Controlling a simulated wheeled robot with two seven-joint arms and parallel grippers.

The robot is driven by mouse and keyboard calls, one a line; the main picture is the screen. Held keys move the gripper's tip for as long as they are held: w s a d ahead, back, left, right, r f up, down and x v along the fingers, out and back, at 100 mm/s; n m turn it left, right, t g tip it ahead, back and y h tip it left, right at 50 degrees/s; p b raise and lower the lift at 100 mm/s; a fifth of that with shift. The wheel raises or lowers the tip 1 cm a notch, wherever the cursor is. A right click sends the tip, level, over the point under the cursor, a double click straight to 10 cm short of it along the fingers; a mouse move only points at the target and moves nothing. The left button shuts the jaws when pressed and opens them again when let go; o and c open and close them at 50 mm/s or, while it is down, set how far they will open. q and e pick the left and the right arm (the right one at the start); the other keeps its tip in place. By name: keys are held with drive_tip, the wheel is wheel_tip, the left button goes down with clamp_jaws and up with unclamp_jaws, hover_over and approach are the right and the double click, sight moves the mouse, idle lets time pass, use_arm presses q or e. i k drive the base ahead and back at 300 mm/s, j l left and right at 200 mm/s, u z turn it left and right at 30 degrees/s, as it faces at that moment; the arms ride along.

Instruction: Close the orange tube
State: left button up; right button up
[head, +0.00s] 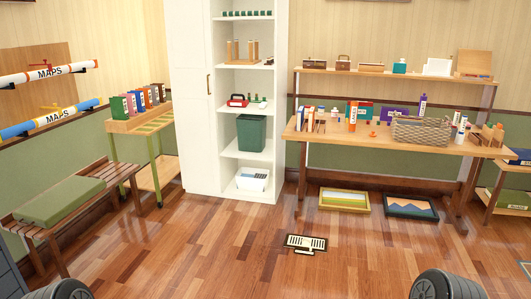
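An orange tube (353,117) stands upright on the wooden table (333,136) at the right, left of a wicker basket. It is too small to tell whether its top is open or capped. A small orange-red piece (374,134), perhaps a cap, lies on the tabletop to the right of the tube, apart from it. Neither of my grippers is in view. Only dark rounded parts, likely of my arms, show at the bottom left and bottom right edges, far from the table.
The wicker basket (421,130), a purple tube (422,107) and several small items crowd the table. A bench (92,188) stands at the left.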

sight(354, 104)
drive_tip(key=i, duration=2.75)
drive_tip(key=i+j+z, duration=0.1)
drive_tip(key=i+z, duration=0.15)
drive_tip(key=i, duration=0.35)
drive_tip(key=i+j+z, duration=0.25)
drive_tip(key=i, duration=0.35)
drive_tip(key=i+j+z, duration=0.25)
drive_tip(key=i, duration=0.3)
drive_tip(key=i+j+z, duration=0.3)
drive_tip(key=i+j, duration=0.15)
drive_tip(key=i, duration=0.1)
